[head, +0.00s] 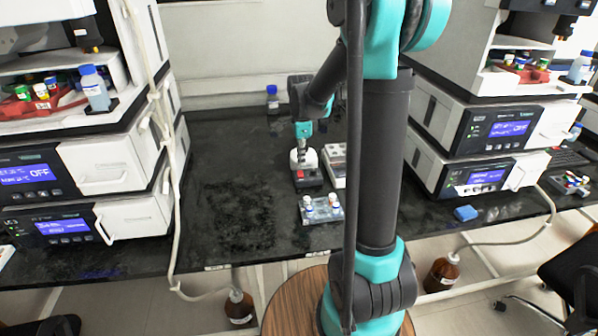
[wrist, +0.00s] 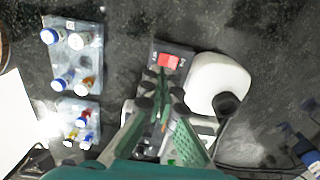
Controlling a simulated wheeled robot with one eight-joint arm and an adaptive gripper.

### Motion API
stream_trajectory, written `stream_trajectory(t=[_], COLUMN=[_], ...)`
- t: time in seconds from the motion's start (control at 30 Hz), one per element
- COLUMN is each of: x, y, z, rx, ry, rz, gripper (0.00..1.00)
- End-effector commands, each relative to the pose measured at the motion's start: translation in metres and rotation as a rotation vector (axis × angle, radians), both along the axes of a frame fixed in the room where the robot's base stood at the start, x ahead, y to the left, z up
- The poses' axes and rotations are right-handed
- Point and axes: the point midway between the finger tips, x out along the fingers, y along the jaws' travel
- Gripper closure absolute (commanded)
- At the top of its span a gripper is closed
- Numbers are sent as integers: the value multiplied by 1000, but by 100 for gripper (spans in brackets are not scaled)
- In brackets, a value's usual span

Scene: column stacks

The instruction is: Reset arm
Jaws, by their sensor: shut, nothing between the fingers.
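My gripper (head: 302,160) reaches down over the black bench in the middle of the head view. In the wrist view its two fingers (wrist: 164,96) come together at the tips, shut with nothing between them. They hang over a small dark device with a red switch (wrist: 168,61) and a white rounded part (wrist: 218,85). In the head view this device shows its red switch (head: 300,174) just below my gripper. I cannot tell whether the fingertips touch it. My arm partly hides the bench behind it.
A clear rack with capped vials (head: 334,213) stands in front of the device; it also shows in the wrist view (wrist: 93,43). A pale device (head: 336,152) stands to the right. Instrument stacks (head: 105,165) (head: 437,115) flank the bench. The bench's left middle (head: 235,205) is clear.

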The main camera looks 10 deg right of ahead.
Motion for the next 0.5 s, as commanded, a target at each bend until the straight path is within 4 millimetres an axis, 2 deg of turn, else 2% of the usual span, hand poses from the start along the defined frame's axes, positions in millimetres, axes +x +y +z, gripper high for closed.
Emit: stream_trajectory(t=[0.17,0.27,0.5], x=[-14,-35,-102], y=[-4,-9,-23], z=[1,1,-6], rx=[1,-2,-48], ry=[-20,-54,-161], rz=[83,224,685], gripper=[100,100,100])
